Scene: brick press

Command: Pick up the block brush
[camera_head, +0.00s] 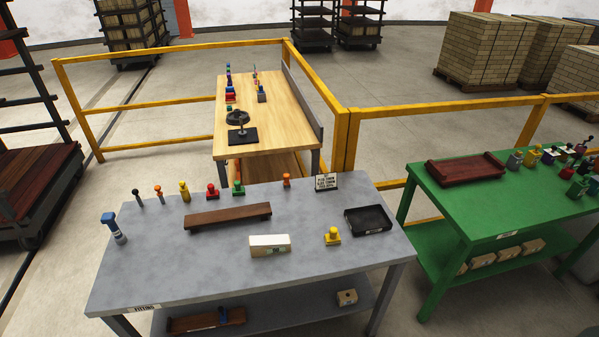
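The grey table (160,270) in front of me holds several small tools, and I cannot tell for certain which one is the block brush. A pale block (270,245) with a dark mark on its front lies near the middle front. A blue-topped tool (113,227) stands at the left edge. A yellow knobbed piece (332,236) sits to the right of the pale block. A row of small knobbed tools in black, orange, yellow, red (212,191) and green (238,187) stands along the back edge. Neither of my grippers shows in the head view.
A dark wooden board (228,215) and a black tray (368,220) lie on the grey table, with a small sign (326,182) behind. A green table (450,198) stands right, a wooden table (260,110) behind. Yellow rails (345,140) fence the back.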

